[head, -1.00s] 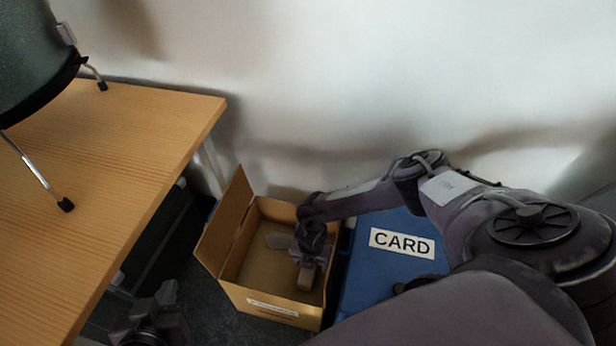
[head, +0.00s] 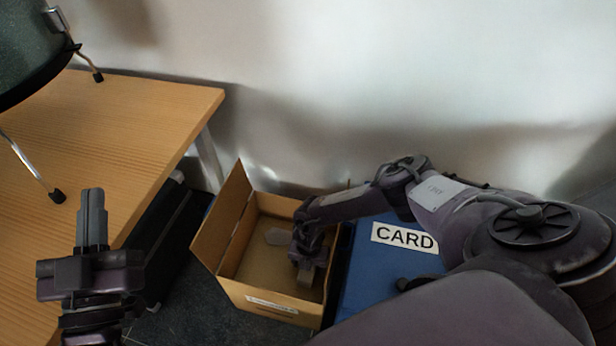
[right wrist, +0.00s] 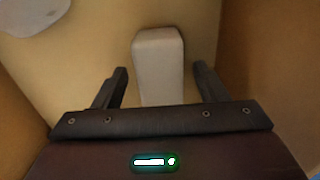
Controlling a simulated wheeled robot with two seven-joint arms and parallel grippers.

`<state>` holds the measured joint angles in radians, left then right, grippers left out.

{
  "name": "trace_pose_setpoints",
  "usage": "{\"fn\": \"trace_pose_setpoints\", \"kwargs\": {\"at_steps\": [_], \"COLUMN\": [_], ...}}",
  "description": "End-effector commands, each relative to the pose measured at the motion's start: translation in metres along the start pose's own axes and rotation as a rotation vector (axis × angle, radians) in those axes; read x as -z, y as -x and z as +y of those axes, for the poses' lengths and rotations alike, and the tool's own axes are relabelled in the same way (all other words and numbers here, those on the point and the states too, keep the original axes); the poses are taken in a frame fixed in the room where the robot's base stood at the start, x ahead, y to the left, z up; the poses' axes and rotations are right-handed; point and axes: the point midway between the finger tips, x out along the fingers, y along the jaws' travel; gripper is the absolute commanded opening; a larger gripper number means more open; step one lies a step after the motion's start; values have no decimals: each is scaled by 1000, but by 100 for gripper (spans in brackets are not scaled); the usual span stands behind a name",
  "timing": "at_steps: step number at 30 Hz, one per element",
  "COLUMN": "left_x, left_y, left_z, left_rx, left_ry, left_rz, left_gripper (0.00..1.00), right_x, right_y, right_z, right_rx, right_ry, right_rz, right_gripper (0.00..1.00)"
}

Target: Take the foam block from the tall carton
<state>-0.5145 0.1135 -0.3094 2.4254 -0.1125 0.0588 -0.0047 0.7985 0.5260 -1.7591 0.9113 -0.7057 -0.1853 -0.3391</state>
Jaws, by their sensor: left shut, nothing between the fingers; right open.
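The tall carton (head: 226,268) stands open on the floor, its left flap raised. My right gripper (head: 308,262) reaches down inside it near its right side. In the right wrist view the foam block (right wrist: 158,62), a pale upright-looking piece, lies between and beyond the open fingers of my right gripper (right wrist: 160,88), with gaps on both sides. My left gripper (head: 92,192) is shut and empty, raised upright in front of the desk at the left.
A blue container labelled CARD (head: 375,275) stands close right of the carton. A wooden desk (head: 130,115) holding a drum (head: 25,45) is at left. The wall is behind.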

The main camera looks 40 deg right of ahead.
Motion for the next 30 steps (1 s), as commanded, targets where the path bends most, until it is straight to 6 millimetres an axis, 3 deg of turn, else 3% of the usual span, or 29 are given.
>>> {"fn": "trace_pose_setpoints", "kwargs": {"at_steps": [9, 20, 30], "left_x": [6, 5, 4], "left_y": [-1, -1, -1], "left_z": [0, 0, 0], "left_rx": [0, 0, 0], "left_ry": [-1, -1, -1], "left_rz": [26, 25, 17], "left_gripper": [0, 0, 0], "right_x": [0, 0, 0], "right_y": [-1, -1, 0], "right_z": [0, 0, 0], "right_rx": [0, 0, 0], "right_ry": [1, 0, 0], "right_rz": [1, 0, 0], "right_gripper": [66, 19, 19]}}
